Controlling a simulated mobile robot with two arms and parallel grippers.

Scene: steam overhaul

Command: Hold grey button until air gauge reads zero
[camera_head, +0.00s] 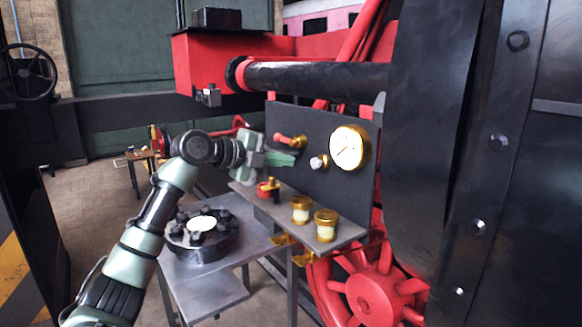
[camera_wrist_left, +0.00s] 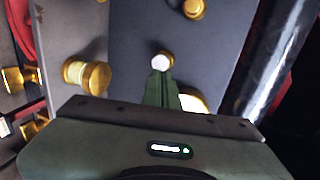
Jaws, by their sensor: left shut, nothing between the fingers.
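The grey button (camera_head: 317,162) is a pale knob in a brass collar on the dark upright panel. The round air gauge (camera_head: 350,148), with a white face and brass rim, is to its right; its reading is too small to tell. My left gripper (camera_head: 293,159) is shut and empty, its fingertips just left of the button with a small gap showing in the head view. In the left wrist view, the closed fingertips (camera_wrist_left: 161,74) show right by the button (camera_wrist_left: 161,62), and they partly hide the gauge (camera_wrist_left: 194,103). My right gripper is not in view.
A red-handled brass valve (camera_head: 290,140) is on the panel left of the button. A shelf (camera_head: 343,237) below carries two brass cups (camera_head: 301,209) and a small red-and-brass fitting (camera_head: 268,188). A table with a bolted black flange (camera_head: 202,240) stands lower left.

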